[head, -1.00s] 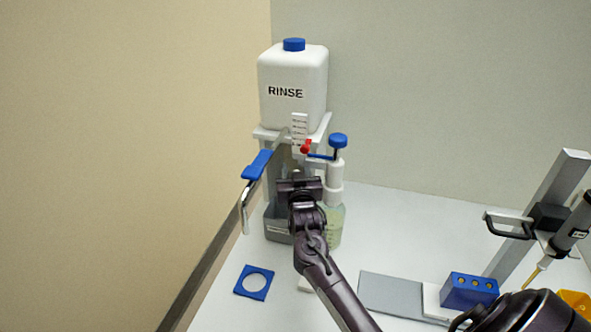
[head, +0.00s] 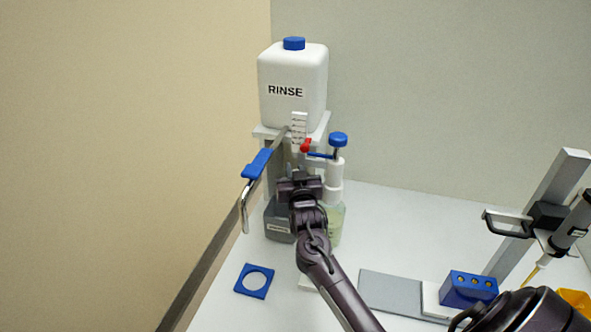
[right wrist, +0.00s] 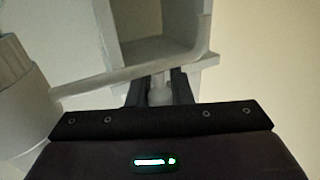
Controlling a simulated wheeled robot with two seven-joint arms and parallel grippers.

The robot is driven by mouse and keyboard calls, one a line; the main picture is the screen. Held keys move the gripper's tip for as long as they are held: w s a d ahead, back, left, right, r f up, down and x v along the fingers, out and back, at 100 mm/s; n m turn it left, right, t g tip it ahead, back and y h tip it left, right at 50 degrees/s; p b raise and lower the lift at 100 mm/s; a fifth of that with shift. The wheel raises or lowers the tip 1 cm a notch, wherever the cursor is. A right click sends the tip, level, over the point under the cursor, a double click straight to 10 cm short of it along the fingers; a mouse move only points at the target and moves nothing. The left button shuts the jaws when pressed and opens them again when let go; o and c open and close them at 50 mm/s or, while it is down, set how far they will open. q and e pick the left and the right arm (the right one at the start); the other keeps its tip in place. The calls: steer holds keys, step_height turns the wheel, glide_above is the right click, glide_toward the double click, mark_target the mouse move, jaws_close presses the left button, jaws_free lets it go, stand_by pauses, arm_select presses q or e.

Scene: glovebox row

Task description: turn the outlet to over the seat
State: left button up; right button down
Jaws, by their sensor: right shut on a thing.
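A metal outlet tube with a blue sleeve (head: 257,164) reaches forward and left from the stand under the RINSE bottle (head: 292,88). Its bent tip (head: 245,218) points down at the left edge of the worktop. A blue square plate with a round hole (head: 241,280), which looks like the seat, lies flat in front, apart from the tip. My right gripper (head: 298,180) is in front of the stand, to the right of the blue sleeve. In the right wrist view its fingers are shut on a small pale piece (right wrist: 160,93); I cannot tell which part it is.
A grey bin (head: 278,222) and a bottle with a blue-topped pump (head: 338,139) stand behind my gripper. A red tap (head: 305,146) is above it. A blue block (head: 469,290) and a pipette stand (head: 556,180) are at right. Worktop around the plate is clear.

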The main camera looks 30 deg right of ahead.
steer(key=s+a+n+g+y+b, duration=0.1)
steer(key=s+n+g+y+b, duration=0.1)
steer(key=s+n+g+y, duration=0.2)
steer(key=s+a+n+g+y+b, duration=0.2)
steer(key=s+n+y, duration=0.8)
steer(key=y, duration=1)
steer(key=shift+s+n+g+b, duration=0.4)
steer(key=shift+n+g+b, duration=0.65)
steer(key=shift+n, duration=0.95)
steer(key=shift+a, duration=0.1)
steer(key=c, duration=1.3)
jaws_free()
